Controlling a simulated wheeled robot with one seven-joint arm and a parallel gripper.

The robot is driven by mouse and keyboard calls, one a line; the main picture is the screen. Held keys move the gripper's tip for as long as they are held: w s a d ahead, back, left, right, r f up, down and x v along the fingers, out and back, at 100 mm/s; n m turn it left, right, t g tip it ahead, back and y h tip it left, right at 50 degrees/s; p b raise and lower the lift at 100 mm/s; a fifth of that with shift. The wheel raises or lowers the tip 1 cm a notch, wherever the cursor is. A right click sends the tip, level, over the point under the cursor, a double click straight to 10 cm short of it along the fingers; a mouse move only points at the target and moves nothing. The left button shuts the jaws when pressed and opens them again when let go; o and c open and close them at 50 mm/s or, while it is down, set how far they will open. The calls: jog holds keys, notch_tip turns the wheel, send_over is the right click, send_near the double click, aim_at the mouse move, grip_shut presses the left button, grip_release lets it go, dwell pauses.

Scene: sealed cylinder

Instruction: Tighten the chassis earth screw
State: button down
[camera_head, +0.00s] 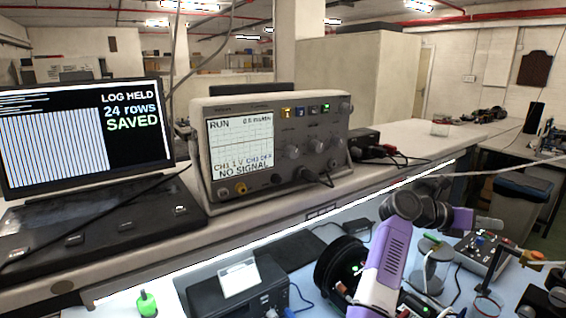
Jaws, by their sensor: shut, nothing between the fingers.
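My gripper (489,223) is at the end of the purple arm, above the right part of the blue-lit bench. Its jaws are shut and hold nothing. I cannot make out the chassis earth screw. A black round housing (336,262) with small green lights stands left of my arm, partly hidden by it. A grey box with knobs (483,252) stands on the bench just below my gripper. A green-topped item (432,239) stands close to my arm, by a grey cylindrical body (428,272). I cannot tell whether it is a tool.
An oscilloscope (275,150) reading NO SIGNAL and a laptop (85,140) reading LOG HELD, 24 rows SAVED stand on the raised shelf. A dark box with a white card (239,279) and a green bottle (147,303) are at the front. Loose cables cross the bench.

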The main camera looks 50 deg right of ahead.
jog(key=w+a+f+m+t+y, duration=0.25)
jog(key=w+f+t+y, duration=0.3)
jog(key=w, duration=0.45)
jog(key=w+a+f+m+t+y, duration=0.2)
jog(key=w+a+f+t+y, duration=0.35)
jog(key=w, duration=0.55)
notch_tip(320, 180, down, 7)
jog(key=d+t+h+b, duration=0.1)
jog(key=b, duration=0.2)
jog(key=shift+d+f, duration=0.15)
jog(key=shift+d, duration=0.25)
jog(key=shift+w+a, duration=0.15)
jog(key=shift+a, duration=0.1)
jog(key=shift+a+b, duration=0.15)
jog(key=shift+b, duration=0.25)
jog(key=shift+s, duration=0.3)
